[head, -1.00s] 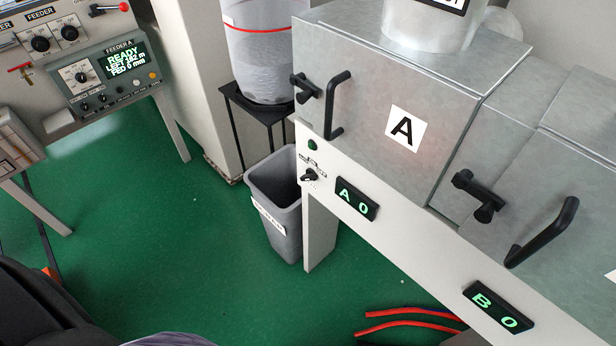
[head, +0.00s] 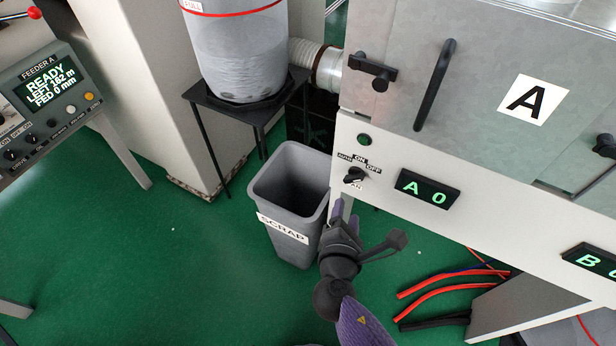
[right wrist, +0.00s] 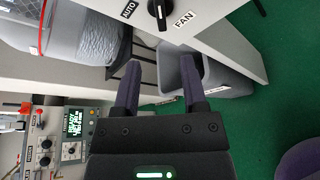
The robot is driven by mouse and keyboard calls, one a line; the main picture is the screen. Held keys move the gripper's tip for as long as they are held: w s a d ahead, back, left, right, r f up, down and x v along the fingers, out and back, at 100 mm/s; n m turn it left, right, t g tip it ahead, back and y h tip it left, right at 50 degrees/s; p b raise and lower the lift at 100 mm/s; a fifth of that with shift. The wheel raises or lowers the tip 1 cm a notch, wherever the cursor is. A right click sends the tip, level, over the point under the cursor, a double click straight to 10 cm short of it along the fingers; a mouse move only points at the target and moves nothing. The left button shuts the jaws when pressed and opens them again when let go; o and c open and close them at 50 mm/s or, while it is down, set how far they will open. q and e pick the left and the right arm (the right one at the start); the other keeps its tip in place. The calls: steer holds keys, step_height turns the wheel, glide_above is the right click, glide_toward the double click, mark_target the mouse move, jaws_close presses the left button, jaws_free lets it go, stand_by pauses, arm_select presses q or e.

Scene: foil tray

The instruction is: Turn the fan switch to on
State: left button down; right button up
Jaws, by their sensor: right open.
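The fan switch (head: 354,175) is a small black rotary knob on the white panel below the box marked A, with AUTO, ON and OFF printed around it. I cannot tell for sure which mark it points to. In the right wrist view the knob (right wrist: 160,12) shows at the top edge, beside the words AUTO and FAN. My right gripper (head: 346,212) is just below the switch, apart from it. In the right wrist view its two fingers (right wrist: 161,70) are spread and empty, with the knob beyond them. My left gripper is in neither view.
A grey SCRAP bin (head: 290,190) stands left of my right gripper. A dark green lamp (head: 364,140) sits above the switch, and the A 0 display (head: 427,188) to its right. A black handle (head: 435,85) sticks out above. Red hoses (head: 450,285) lie on the floor.

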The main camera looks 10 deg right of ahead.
mark_target(354, 181)
steer(key=b+x, duration=0.1)
steer(key=x, duration=0.3)
steer(key=b+x, duration=0.1)
steer(key=x, duration=0.3)
steer(key=shift+w+d+b, duration=0.2)
steer(key=shift+d+b, duration=0.1)
steer(key=shift+w+d+f, duration=0.15)
steer(key=shift+w+d, duration=0.05)
steer(key=shift+w, duration=0.3)
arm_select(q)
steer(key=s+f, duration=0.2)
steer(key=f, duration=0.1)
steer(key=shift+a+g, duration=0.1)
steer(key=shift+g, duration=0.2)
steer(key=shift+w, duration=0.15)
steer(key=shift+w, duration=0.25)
arm_select(e)
jaws_close()
